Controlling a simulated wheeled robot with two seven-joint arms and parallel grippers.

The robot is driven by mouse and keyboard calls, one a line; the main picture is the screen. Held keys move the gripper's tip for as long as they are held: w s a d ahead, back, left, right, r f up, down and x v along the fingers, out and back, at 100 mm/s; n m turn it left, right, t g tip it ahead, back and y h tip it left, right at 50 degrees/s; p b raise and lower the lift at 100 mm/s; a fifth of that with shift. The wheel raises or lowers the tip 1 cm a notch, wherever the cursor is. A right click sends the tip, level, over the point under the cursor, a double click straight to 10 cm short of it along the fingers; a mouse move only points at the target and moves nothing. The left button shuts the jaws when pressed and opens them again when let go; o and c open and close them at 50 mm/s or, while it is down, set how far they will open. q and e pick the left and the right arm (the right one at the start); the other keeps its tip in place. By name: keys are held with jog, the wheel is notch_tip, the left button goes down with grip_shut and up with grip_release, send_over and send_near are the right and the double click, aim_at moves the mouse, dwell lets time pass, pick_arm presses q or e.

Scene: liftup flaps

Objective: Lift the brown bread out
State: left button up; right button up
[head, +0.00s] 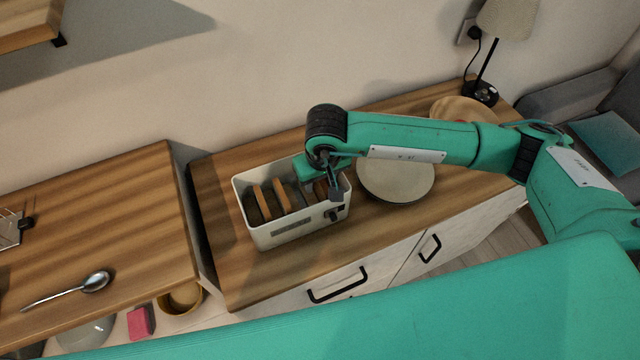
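A white toaster (290,232) stands on the wooden cabinet top, left of a plate. Two golden-brown bread slices (262,203) stand upright in its left and middle part. A darker brown slice (320,189) shows in part at the right end, mostly covered by my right gripper. My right gripper (333,188) points down over the right end of the toaster, at the dark slice. Its fingertips are partly hidden, so I cannot tell if they are open or touch the bread. My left gripper is out of view.
A pale round plate (397,182) lies right of the toaster, partly under my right arm. A lamp (487,65) stands at the back right. A separate wooden counter (110,220) with a spoon (70,289) is at the left, across a gap. Bare wood lies in front of the toaster.

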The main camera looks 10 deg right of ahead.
jog(key=shift+f, duration=0.3)
grip_shut()
jog(key=shift+r, duration=0.1)
